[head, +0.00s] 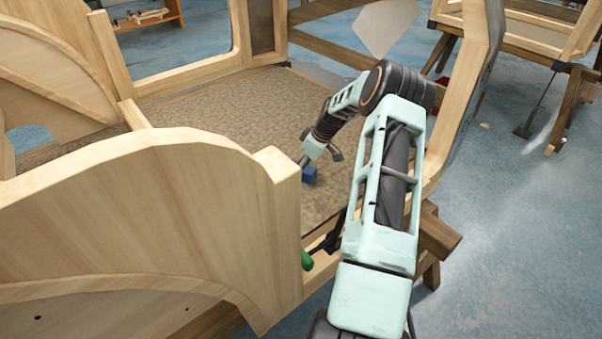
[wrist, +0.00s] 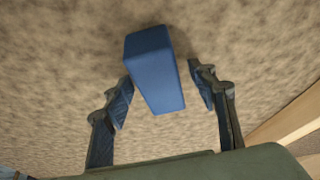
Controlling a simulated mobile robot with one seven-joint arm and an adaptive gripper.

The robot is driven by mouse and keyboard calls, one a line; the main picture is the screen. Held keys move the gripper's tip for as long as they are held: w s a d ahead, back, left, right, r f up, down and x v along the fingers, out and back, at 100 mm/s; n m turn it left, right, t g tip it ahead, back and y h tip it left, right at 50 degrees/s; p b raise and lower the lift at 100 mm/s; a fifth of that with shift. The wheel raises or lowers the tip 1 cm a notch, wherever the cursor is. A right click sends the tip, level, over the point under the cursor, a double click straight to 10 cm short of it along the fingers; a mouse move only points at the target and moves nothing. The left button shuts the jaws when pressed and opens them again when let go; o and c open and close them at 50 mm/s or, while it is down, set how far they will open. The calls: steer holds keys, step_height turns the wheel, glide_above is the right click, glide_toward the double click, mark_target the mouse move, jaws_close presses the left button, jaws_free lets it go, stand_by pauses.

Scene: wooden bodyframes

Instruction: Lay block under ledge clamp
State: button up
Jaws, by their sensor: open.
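A blue block (head: 309,174) lies on the brown carpet-like floor (head: 215,130) inside the wooden bodyframe. My gripper (head: 301,162) is just beside it in the head view. In the wrist view the blue block (wrist: 155,70) lies ahead of and partly between the two fingers of my open gripper (wrist: 167,92). The fingers stand on either side of its near end. I cannot tell whether either finger touches it. A dark clamp-like part (head: 328,240) shows at the sill near a green piece (head: 307,260); my arm partly hides this area, and I cannot tell for sure that it is the ledge clamp.
A curved wooden side panel (head: 150,220) stands at the left front, and a wooden post (head: 475,70) rises right of my arm. A wooden rail (wrist: 290,120) runs at the right of the wrist view. The carpeted floor left of the block is clear.

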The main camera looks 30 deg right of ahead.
steer(key=shift+f, duration=0.1)
stand_by(0.4)
jaws_close()
steer(key=shift+r, duration=0.2)
